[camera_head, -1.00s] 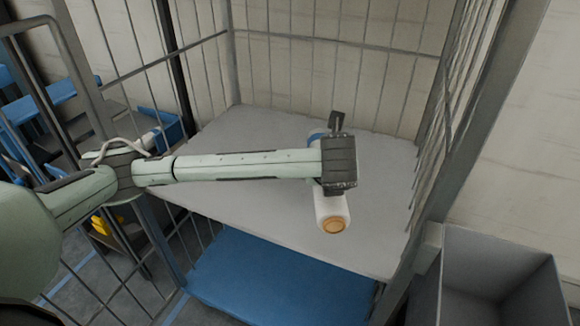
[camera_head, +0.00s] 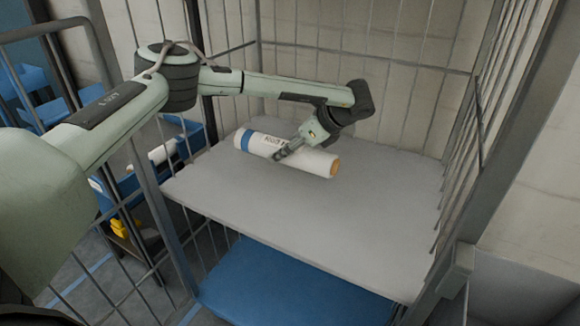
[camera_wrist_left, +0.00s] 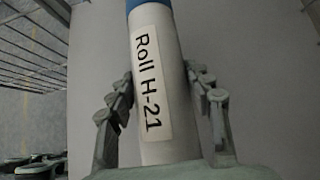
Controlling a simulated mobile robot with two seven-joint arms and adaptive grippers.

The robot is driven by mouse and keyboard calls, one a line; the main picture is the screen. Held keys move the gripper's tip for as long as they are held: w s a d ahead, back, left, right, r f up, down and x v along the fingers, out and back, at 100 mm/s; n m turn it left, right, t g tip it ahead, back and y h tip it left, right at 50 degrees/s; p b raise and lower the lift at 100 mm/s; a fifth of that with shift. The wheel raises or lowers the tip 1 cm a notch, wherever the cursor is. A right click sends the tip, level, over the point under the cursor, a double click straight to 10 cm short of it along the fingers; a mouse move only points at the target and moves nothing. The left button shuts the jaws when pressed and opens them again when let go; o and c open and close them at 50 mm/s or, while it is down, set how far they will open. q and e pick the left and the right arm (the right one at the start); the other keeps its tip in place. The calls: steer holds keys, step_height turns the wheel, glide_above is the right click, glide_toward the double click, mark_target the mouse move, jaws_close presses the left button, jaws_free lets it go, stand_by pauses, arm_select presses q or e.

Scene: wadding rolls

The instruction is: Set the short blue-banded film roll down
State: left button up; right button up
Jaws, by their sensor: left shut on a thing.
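The white film roll (camera_head: 258,143) has a blue band at its left end and an orange-brown core at its right end. It lies level over the grey shelf (camera_head: 330,230) of the cage trolley, at or close to the surface; I cannot tell whether it touches. My left gripper (camera_head: 285,152) is shut around the roll's middle. In the left wrist view the roll (camera_wrist_left: 150,60) carries a label reading "Roll H-21", with a finger of my left gripper (camera_wrist_left: 163,95) on each side. My right gripper is not in view.
Wire mesh walls (camera_head: 365,60) close the back and sides of the trolley. A blue lower deck (camera_head: 285,290) shows below the shelf. Blue bins (camera_head: 185,140) stand outside at left. The shelf's front and right are clear.

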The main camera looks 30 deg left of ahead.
mark_target(317, 151)
arm_select(q)
step_height(317, 151, down, 4)
steer(key=shift+f, duration=0.4)
steer(key=o, duration=1.6)
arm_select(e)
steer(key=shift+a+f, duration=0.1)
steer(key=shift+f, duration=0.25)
arm_select(q)
steer(key=shift+d, duration=0.1)
steer(key=shift+d+r, duration=0.3)
steer(key=b+v, duration=0.1)
steer(key=v, duration=0.9)
steer(key=shift+d+r, duration=0.25)
steer(key=shift+r, duration=0.05)
steer(key=shift+d+r, duration=0.1)
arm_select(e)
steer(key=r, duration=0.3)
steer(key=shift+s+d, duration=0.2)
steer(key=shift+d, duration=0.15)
